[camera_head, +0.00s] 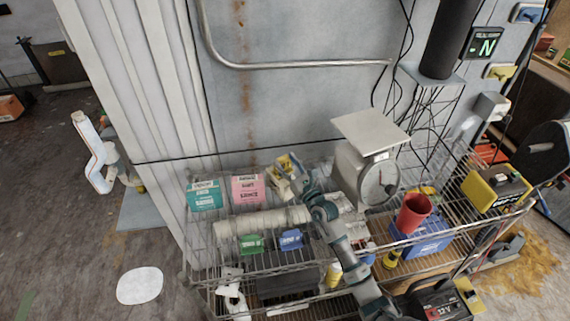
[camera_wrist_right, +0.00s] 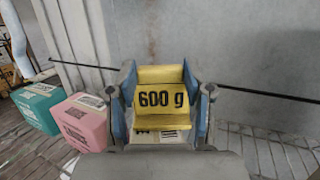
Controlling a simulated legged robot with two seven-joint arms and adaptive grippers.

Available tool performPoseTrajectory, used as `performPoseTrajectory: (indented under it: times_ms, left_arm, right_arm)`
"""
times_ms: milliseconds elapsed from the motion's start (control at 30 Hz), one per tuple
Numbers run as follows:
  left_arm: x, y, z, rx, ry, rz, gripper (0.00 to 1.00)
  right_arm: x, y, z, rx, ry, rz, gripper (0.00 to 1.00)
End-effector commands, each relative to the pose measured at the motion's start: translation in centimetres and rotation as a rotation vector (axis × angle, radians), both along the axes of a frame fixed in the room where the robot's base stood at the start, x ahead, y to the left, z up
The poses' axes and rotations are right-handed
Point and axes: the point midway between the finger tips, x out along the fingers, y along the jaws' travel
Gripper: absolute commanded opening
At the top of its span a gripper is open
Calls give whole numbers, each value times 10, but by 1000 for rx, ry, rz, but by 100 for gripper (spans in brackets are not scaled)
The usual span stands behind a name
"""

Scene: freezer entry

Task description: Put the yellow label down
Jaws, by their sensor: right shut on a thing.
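The yellow label (camera_wrist_right: 162,101) reads "600 g" and sits between the blue-lined fingers of my right gripper (camera_wrist_right: 160,100) in the right wrist view. The gripper is shut on it. In the head view my right gripper (camera_head: 297,168) is over the back of the wire shelf (camera_head: 225,262), left of the scale. A pale box with printed markings (camera_wrist_right: 163,135) shows just below the label; whether they touch I cannot tell.
A teal box (camera_head: 205,195) and a pink box (camera_head: 248,189) stand left of the gripper. A scale (camera_head: 368,172) stands right of it. White rolls (camera_head: 262,221), a green holder (camera_head: 251,244), a blue holder (camera_head: 291,239) and a red cup (camera_head: 413,212) crowd the shelf. The wall is close behind.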

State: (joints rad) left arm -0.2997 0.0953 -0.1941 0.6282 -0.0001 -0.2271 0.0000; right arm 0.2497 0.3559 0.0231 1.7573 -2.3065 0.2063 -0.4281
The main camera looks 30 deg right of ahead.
Motion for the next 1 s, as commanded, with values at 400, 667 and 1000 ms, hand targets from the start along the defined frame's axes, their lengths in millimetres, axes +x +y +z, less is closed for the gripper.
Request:
performPoseTrajectory:
  times_ms: [400,667,1000]
  left_arm:
    - [-1,-25,0,-29,0,-2,76]
    - [-1,-7,-1,-9,2,-2,76]
    - [16,-24,0,-25,-6,4,76]
  right_arm:
    - [0,9,2,-8,1,1,76]
    - [-18,2,-5,-4,2,1,76]
    - [-89,-9,-22,-4,3,1,76]
